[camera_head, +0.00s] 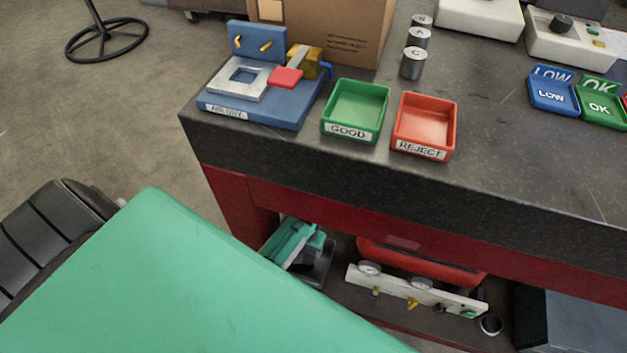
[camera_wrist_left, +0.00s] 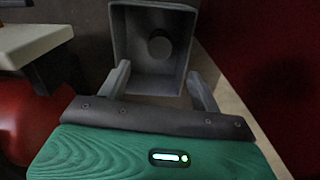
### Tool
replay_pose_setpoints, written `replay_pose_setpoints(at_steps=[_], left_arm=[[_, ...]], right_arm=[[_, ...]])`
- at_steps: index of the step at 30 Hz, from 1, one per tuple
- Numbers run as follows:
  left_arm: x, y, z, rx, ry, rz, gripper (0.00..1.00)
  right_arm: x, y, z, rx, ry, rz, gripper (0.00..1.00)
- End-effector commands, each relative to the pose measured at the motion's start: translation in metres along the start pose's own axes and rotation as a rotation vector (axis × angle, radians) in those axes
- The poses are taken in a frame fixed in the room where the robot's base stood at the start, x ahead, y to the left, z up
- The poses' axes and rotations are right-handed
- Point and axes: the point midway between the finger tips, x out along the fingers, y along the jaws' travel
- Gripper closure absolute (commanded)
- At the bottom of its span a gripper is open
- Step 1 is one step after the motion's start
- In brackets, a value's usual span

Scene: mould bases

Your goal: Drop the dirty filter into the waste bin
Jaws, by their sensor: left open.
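The waste bin (camera_wrist_left: 178,17) is a grey, square, open-topped box in the left wrist view, straight ahead of my left gripper (camera_wrist_left: 158,80). A dark round piece (camera_wrist_left: 159,46), apparently the dirty filter, lies inside near the middle of its floor. The gripper's two grey fingers are spread at the near side of the bin, with nothing between them. In the head view, my green left gripper (camera_head: 306,246) is under the bench, and a dark part of the bin (camera_head: 320,272) appears beside it. My right gripper is in neither view.
A red tank (camera_head: 440,268) and a white gauge panel (camera_head: 415,290) stand close to the right of the gripper in the head view. The bench top (camera_head: 480,180) overhangs it. On top are a blue fixture (camera_head: 270,110), a green GOOD tray (camera_head: 342,133) and a red REJECT tray (camera_head: 418,151).

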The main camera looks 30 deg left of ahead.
Motion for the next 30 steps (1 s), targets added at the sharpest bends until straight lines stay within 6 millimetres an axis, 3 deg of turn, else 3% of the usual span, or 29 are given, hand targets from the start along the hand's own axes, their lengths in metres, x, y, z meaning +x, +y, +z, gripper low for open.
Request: replay_pose_setpoints(at_steps=[7,15,21,30], left_arm=[[-0.023,0.0,-0.001,0.0,0.002,0.0,0.35],[-0.086,0.0,-0.001,0.0,0.003,0.001,0.35],[-0.121,0.0,0.0,0.0,0.002,0.0,0.35],[-0.138,0.0,0.0,0.0,-0.001,0.0,0.35]], right_arm=[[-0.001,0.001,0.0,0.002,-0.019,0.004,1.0],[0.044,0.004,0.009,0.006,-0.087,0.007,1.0],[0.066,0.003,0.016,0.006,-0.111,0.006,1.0],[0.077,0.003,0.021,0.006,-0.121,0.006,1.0]])
